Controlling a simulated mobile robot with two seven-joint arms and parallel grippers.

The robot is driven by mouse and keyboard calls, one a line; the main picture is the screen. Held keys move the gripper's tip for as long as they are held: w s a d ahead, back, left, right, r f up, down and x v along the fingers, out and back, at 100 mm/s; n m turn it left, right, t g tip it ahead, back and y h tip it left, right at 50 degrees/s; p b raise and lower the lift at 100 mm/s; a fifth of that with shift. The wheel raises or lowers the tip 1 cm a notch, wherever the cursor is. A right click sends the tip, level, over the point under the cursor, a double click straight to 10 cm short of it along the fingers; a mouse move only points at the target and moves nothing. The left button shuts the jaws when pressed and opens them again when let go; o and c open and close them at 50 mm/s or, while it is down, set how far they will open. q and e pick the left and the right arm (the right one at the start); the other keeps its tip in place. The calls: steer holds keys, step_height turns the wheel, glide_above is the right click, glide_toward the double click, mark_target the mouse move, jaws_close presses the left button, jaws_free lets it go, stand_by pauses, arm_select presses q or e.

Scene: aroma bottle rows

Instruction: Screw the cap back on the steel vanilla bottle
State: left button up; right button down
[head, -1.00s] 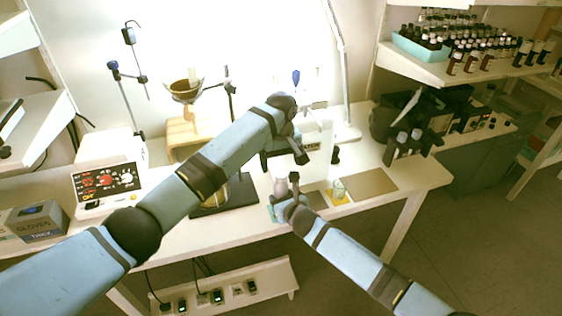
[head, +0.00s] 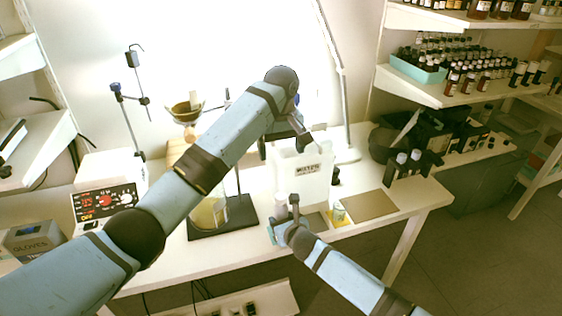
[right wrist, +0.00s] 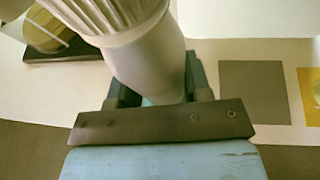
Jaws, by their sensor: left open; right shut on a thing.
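A pale grey-white bottle (head: 281,204) stands at the front of the bench. My right gripper (head: 294,207) is shut on it. In the right wrist view the bottle's body (right wrist: 150,68) is between the fingers of the right gripper (right wrist: 155,95). A ribbed pale cap (right wrist: 108,14) shows at the bottle's upper end, cut off by the frame edge; I cannot tell how tightly it sits. My left gripper (head: 303,138) is open, above and to the right of the bottle, apart from it, with nothing visible between its fingers.
A white labelled tub (head: 315,178) stands just behind the bottle. A small glass (head: 339,211) is on a yellow mat to the right, beside a brown board (head: 369,205). A stand with a flask (head: 208,214) is on the left. Dark bottles (head: 400,164) stand at the right back.

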arm_select(q)
steer(key=shift+r, duration=0.35)
arm_select(e)
steer(key=shift+c, duration=2.4)
jaws_free()
arm_select(q)
step_height(320, 180, up, 2)
steer(key=shift+p, duration=1)
arm_select(e)
steer(key=v, duration=1.3)
steer(key=shift+s+r, duration=0.2)
steer(key=shift+s, duration=0.15)
steer(key=shift+d, duration=0.1)
